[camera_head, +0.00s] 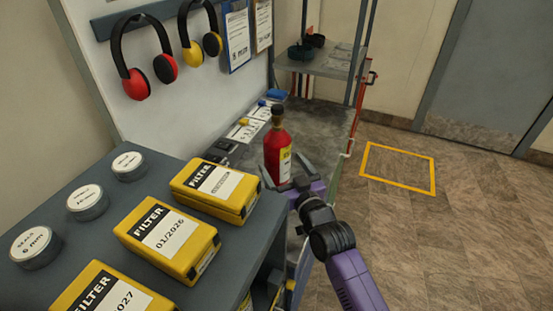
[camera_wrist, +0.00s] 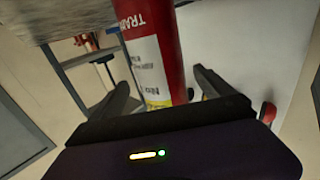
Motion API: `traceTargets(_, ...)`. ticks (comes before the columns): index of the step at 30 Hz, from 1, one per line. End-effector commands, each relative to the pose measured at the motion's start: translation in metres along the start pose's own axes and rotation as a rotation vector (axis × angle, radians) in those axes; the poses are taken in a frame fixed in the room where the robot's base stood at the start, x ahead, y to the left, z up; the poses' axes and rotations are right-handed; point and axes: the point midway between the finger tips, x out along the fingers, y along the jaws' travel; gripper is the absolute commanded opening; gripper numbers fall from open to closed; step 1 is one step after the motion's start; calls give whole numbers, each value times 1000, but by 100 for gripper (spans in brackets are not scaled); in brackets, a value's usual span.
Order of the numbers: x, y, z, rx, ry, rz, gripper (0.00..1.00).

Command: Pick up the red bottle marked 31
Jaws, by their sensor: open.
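The red bottle (camera_head: 277,152) stands upright on the grey workbench (camera_head: 325,128) in the head view, with a dark cap and a yellow and white label. In the wrist view the bottle (camera_wrist: 150,40) shows close up, its label reading "TRA..." and "No."; the full number is not readable. My gripper (camera_head: 290,178) is open at the lower part of the bottle. In the wrist view its fingers (camera_wrist: 160,88) stand to either side of the bottle, with a gap showing at the right finger. The bottle's base is hidden by the gripper in the head view.
Yellow filter boxes (camera_head: 166,235) and round seal tins (camera_head: 87,202) sit on a grey cabinet at the left front. Ear defenders (camera_head: 146,55) and clipboards (camera_head: 237,35) hang on the wall behind. Small items and labels (camera_head: 243,130) lie left of the bottle. Floor at the right is clear.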

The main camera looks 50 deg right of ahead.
Motion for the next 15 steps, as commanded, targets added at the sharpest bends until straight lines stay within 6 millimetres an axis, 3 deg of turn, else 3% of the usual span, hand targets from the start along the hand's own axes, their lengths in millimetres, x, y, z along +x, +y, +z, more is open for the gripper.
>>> traceTargets(7, 34, -2, -1, 0, 1, 1, 92)
traceTargets(15, 40, -2, 1, 0, 0, 1, 92)
